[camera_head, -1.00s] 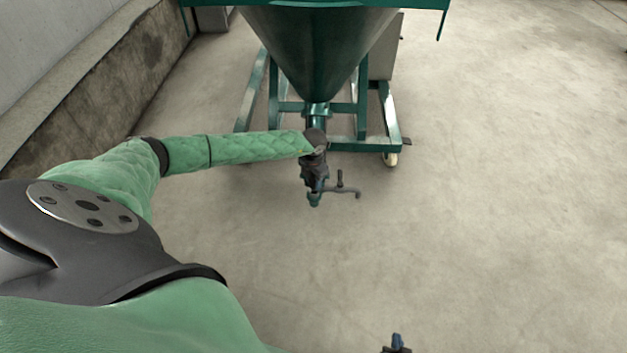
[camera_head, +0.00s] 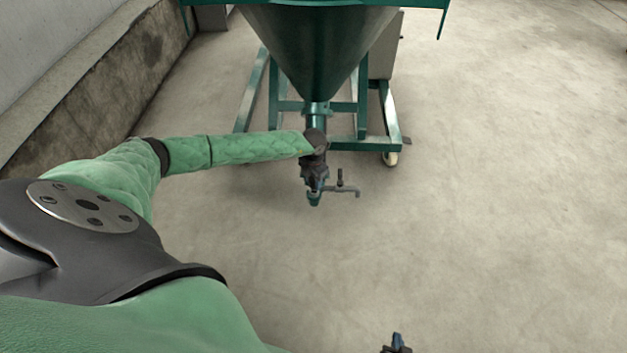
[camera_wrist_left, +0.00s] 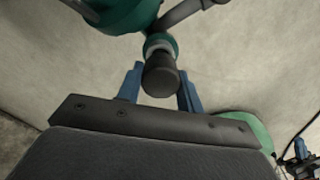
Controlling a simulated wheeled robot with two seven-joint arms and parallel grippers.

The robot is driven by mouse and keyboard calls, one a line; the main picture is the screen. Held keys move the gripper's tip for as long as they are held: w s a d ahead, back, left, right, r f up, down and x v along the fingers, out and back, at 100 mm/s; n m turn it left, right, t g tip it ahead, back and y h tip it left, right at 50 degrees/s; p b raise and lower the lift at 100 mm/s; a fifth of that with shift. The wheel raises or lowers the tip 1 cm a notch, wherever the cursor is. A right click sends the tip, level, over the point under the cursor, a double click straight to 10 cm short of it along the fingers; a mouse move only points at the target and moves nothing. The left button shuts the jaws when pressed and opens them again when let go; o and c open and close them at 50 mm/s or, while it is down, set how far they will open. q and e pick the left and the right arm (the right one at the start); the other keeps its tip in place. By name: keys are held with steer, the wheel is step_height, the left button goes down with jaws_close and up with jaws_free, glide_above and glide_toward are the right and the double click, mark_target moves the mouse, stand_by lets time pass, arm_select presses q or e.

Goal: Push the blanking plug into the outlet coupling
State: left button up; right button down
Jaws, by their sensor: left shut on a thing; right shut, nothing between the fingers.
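The blanking plug (camera_wrist_left: 160,76) is a dark grey cylinder in the left wrist view. My left gripper (camera_wrist_left: 160,88) has its blue fingers on both sides of it and is shut on it. The plug's far end lines up with the teal outlet coupling (camera_wrist_left: 162,42), with a pale ring between them. I cannot tell how deep it sits. In the head view my left gripper (camera_head: 314,186) is at the pipe end below the hopper, and the plug is not clearly visible there. My right gripper (camera_head: 397,343) is shut and empty at the bottom edge.
The green hopper (camera_head: 318,50) stands on a wheeled frame (camera_head: 365,146) behind the outlet. A grey lever (camera_head: 345,191) sticks out right of the outlet. A low concrete wall (camera_head: 110,85) runs along the left. The floor to the right is clear.

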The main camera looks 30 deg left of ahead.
arm_select(q)
steer(key=shift+f+b, duration=0.7)
steer(key=shift+f, duration=0.7)
steer(key=o, duration=1.1)
steer(key=shift+r, duration=0.1)
steer(key=shift+r+p, duration=0.4)
steer(key=shift+r, duration=3.45)
